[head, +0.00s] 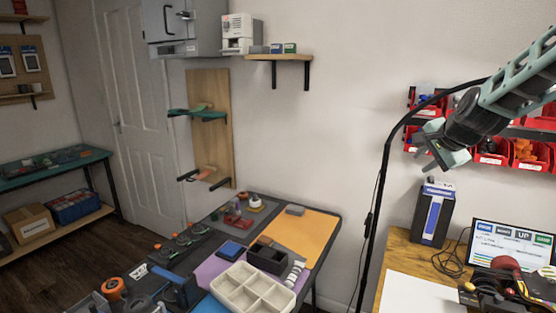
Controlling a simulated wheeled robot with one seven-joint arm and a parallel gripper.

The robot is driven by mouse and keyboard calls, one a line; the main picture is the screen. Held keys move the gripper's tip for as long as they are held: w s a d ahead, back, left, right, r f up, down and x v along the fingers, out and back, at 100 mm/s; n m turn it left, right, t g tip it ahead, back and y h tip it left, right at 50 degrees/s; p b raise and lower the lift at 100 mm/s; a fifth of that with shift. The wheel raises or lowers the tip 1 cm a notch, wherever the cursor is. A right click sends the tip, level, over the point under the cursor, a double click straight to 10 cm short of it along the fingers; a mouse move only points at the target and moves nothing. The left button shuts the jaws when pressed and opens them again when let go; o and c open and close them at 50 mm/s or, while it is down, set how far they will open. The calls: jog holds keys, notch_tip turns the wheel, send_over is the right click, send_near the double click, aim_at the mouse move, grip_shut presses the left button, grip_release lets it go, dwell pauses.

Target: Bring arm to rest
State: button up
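A teal and black arm, which looks like mine, comes in from the upper right edge. Its end, my gripper (440,146), points down and left in the air in front of the wall, close to red parts bins in the picture. I see it from the side and small, so I cannot tell if its fingers are open or shut. I see no object clearly held in it.
A wooden desk (397,262) at right holds a black box (432,213), a lit screen (510,243) and cables. A black curved pole (376,200) rises beside it. A workbench with a pale divided tray (252,290) stands centre-left. Red bins (528,154) hang behind.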

jog(key=s+a+f+n+g+y, duration=0.25)
jog(key=s+a+n, duration=0.35)
jog(key=s+a, duration=0.45)
jog(key=s+a+f+n+g+y, duration=0.1)
jog(key=s+a+f+n+g, duration=0.2)
jog(key=s+a+n, duration=0.75)
jog(key=s+a+f+n+g+h, duration=0.1)
jog(key=s+a+f+n, duration=0.1)
jog(key=s, duration=0.7)
jog(key=s+a+f+n+g+h, duration=0.1)
jog(key=s+a+f+n+g, duration=0.1)
jog(key=s, duration=0.8)
jog(key=shift+a+f+n, duration=0.45)
jog(key=shift+a+n, duration=0.5)
jog(key=shift+a, duration=0.1)
jog(key=shift+h, duration=0.25)
